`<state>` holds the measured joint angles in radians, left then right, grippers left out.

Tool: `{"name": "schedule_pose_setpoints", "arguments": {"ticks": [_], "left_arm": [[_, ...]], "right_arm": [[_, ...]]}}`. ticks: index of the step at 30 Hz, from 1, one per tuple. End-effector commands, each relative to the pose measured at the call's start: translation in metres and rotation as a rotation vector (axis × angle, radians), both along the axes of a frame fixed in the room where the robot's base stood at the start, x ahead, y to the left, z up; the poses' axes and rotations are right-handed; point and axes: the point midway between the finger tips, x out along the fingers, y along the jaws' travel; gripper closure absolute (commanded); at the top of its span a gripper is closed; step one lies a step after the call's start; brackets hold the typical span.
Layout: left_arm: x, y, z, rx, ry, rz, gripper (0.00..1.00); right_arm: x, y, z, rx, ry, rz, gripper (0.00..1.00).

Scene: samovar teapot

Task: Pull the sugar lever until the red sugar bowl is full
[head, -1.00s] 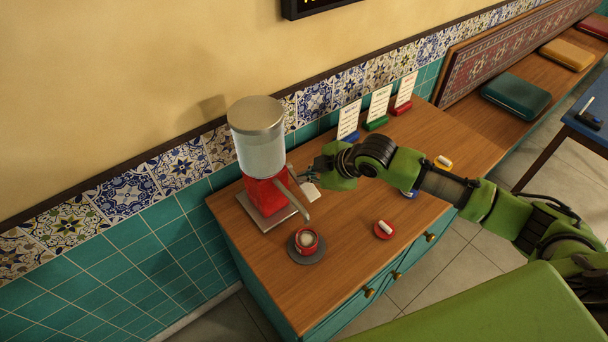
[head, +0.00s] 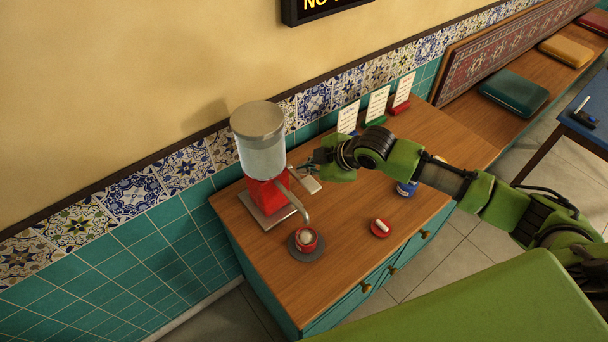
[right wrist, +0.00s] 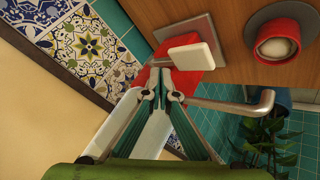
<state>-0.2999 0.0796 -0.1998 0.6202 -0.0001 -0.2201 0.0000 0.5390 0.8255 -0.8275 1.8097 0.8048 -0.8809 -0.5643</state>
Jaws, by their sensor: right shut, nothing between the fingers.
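The sugar dispenser has a clear container (head: 262,157) with a metal lid, a red base (head: 267,190) and a bent metal spout. The red sugar bowl (head: 307,238) stands on a grey round plate under the spout's end, with white content inside; it also shows in the right wrist view (right wrist: 278,47). The lever's pale paddle (head: 312,185) sticks out from the dispenser's right side and shows large in the right wrist view (right wrist: 186,56). My right gripper (head: 302,168) is shut and empty, its fingertips close beside the lever; contact is unclear. My left gripper is out of view.
The wooden counter (head: 350,225) also holds a small red dish (head: 380,228) with a white piece, and a blue container (head: 407,188) partly behind my right arm. Cards in coloured stands line the tiled wall. A bench with cushions stands beyond.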

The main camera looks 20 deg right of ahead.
Motion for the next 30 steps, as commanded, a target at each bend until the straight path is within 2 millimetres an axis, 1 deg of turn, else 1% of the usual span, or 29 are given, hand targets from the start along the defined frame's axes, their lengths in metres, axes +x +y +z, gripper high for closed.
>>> {"name": "schedule_pose_setpoints", "arguments": {"ticks": [5, 15, 19, 30], "left_arm": [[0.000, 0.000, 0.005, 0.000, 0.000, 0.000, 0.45], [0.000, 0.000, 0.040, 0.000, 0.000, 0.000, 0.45], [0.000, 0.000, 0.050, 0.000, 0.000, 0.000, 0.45], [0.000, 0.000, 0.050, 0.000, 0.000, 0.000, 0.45]], "right_arm": [[0.001, 0.000, 0.006, 0.001, -0.001, 0.000, 1.00], [0.003, 0.001, 0.040, 0.000, -0.001, 0.000, 1.00], [0.003, 0.001, 0.050, 0.000, 0.000, 0.000, 1.00], [0.004, 0.001, 0.050, 0.000, 0.000, 0.000, 1.00]]}}
